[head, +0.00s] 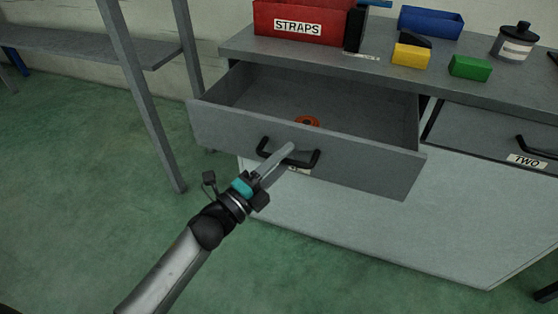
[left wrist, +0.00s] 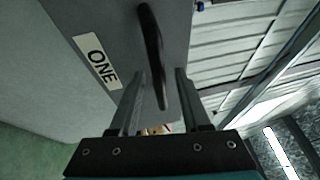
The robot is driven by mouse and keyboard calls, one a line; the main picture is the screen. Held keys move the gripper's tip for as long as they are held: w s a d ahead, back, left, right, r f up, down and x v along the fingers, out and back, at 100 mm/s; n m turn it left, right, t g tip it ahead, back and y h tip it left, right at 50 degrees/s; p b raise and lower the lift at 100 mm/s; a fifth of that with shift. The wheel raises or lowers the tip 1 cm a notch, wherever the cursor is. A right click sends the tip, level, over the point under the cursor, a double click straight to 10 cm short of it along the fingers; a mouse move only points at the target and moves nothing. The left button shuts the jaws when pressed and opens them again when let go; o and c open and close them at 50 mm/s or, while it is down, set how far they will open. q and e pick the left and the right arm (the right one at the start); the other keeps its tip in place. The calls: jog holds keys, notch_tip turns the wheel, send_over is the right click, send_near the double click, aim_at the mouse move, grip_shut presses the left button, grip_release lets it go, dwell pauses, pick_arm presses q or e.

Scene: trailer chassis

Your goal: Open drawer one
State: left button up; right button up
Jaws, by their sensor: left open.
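Drawer one (head: 375,168) is pulled well out of the grey bench, and its inside shows from above. An orange ring-like thing (head: 307,121) lies in it. Its black handle (head: 316,160) is on the front panel. The handle also shows in the left wrist view (left wrist: 152,50), beside the label ONE (left wrist: 97,61). My left gripper (head: 283,153) is at the handle, with its fingers apart. In the left wrist view the handle's near end lies between the fingertips (left wrist: 160,75); I cannot tell whether they touch it. My right gripper is not in view.
Drawer two (head: 490,135) is shut at the right. On the bench top stand a red STRAPS bin (head: 300,12), a blue bin (head: 430,22), yellow (head: 411,56) and green (head: 470,67) blocks and a jar (head: 514,45). A shelf post (head: 145,95) stands left of the drawer.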

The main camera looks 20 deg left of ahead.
pick_arm(q)
jog(key=p+v, duration=0.1)
jog(key=v, duration=1.4)
jog(key=shift+p, duration=0.4)
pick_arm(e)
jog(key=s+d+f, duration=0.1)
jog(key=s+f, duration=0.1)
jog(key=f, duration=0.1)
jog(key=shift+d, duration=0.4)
pick_arm(q)
jog(key=shift+s, duration=0.1)
jog(key=s+a+f+n+g+y+p, duration=0.1)
jog(key=a+f+n+g+y, duration=0.2)
jog(key=f+n, duration=0.6)
jog(key=s+a+f+n+g+y+p, duration=0.1)
jog(key=s+f+n+g+y+p, duration=0.25)
jog(key=f, duration=1.05)
jog(key=s+d+f+n+g+y, duration=0.1)
jog(key=s+f+n+g+y, duration=0.1)
jog(key=s+f+n+g, duration=0.7)
jog(key=s+f, duration=0.5)
jog(key=s, duration=0.4)
jog(key=shift+d+f, duration=0.2)
jog(key=shift+f, duration=0.05)
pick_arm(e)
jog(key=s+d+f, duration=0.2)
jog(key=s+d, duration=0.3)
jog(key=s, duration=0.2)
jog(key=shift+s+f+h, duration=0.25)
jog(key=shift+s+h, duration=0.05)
